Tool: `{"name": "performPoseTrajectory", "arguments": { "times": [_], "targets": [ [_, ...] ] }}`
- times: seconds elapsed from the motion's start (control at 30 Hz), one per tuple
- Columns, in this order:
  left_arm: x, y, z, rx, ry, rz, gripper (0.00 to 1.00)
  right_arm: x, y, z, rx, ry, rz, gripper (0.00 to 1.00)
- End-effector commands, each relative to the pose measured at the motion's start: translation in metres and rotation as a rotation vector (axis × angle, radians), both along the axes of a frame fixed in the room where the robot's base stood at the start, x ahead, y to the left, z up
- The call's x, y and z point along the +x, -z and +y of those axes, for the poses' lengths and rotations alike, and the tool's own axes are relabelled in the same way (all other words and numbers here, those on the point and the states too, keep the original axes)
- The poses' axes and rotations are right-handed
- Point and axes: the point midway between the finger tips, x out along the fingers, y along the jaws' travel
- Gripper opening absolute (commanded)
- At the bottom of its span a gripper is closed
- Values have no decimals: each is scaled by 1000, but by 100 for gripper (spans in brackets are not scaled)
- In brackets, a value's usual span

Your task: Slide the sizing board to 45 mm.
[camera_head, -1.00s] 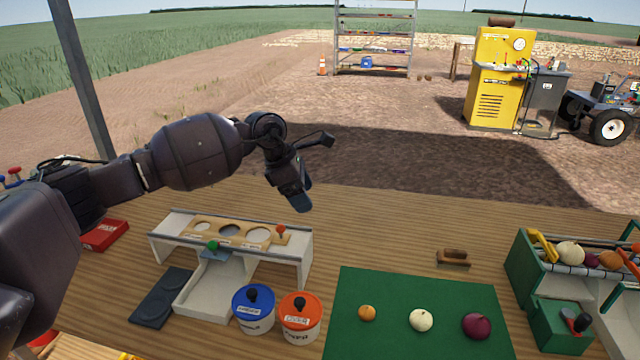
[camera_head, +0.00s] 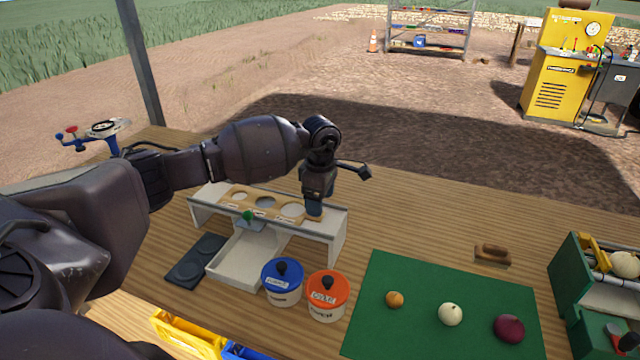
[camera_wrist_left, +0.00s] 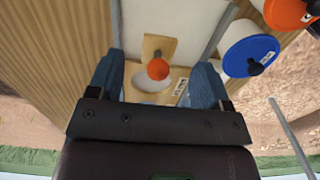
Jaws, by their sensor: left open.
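The sizing board (camera_head: 265,203) is a wooden strip with round holes, lying along the top of a white stand (camera_head: 338,236). Its red knob (camera_wrist_left: 158,68) shows in the left wrist view beside one hole; in the head view my gripper hides it. My left gripper (camera_head: 314,210) is open and points down at the board's right end. In the wrist view its two blue fingertips (camera_wrist_left: 157,80) lie either side of the red knob, with gaps. I cannot tell how far down around the knob they reach. The size markings are too small to read. My right gripper is out of view.
A green knob (camera_head: 248,215) sits at the stand's front above a white tray (camera_head: 236,262). Blue-lidded (camera_head: 282,272) and orange-lidded (camera_head: 327,288) tubs stand close in front. A green mat (camera_head: 420,325) with vegetables lies right. Bare tabletop lies behind the stand.

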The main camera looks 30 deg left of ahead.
Motion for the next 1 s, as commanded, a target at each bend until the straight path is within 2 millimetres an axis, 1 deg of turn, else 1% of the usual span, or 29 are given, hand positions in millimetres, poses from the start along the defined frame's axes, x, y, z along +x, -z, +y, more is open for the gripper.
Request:
{"name": "performPoseTrajectory", "arguments": {
  "times": [0.03, 0.1, 0.3, 0.67, 0.77, 1.0],
  "targets": [
    [-1, 9, 0, -2, 0, 3, 72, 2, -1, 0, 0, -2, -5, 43],
    [0, 17, 0, 0, 0, 1, 72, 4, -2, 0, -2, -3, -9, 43],
    [0, 33, 0, 0, -1, 0, 72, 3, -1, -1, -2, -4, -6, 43],
    [0, 36, 0, 0, 0, -1, 72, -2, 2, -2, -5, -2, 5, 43],
    [0, 36, 0, 0, 0, -1, 59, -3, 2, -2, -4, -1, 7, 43],
    [0, 36, 0, 0, 0, -1, 22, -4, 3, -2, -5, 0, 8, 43]
  ]
}}
